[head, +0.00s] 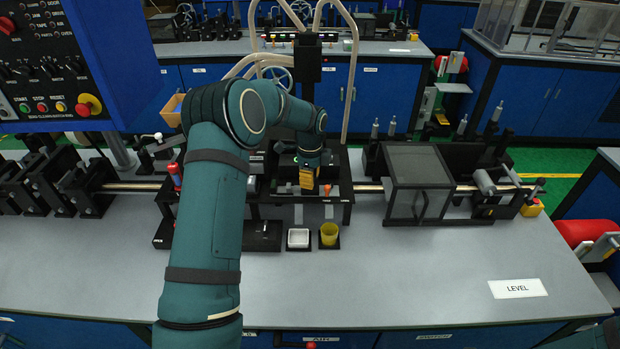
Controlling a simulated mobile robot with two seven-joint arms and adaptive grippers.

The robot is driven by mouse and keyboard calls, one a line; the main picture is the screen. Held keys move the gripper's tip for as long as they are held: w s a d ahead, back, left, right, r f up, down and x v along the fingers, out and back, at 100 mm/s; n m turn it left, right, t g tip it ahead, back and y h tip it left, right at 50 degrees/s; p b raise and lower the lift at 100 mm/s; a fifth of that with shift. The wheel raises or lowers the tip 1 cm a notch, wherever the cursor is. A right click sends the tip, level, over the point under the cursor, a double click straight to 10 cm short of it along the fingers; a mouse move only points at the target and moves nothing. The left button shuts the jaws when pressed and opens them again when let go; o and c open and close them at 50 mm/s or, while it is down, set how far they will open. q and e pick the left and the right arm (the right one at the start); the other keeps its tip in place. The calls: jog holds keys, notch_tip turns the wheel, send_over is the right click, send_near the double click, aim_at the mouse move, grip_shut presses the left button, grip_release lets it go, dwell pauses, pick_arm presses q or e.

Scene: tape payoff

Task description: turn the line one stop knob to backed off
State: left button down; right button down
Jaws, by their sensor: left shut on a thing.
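My left arm reaches over the bench into the black frame in the middle of the line. My left gripper (307,184) points down there, with yellow-orange surfaces showing at its end. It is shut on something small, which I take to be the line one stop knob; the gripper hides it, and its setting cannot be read. A small red part (327,189) stands just right of the gripper. My right gripper is out of view.
A dark box with a clear cover (420,182) is to the right. A blue control panel (52,60) hangs upper left. The front right bench is clear around the LEVEL label (517,288).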

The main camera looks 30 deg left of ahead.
pick_arm(q)
jog(key=n, duration=0.6)
jog(key=shift+n, duration=0.3)
jog(key=n, duration=0.5)
jog(key=shift+n, duration=0.3)
jog(key=c, duration=0.6)
grip_release()
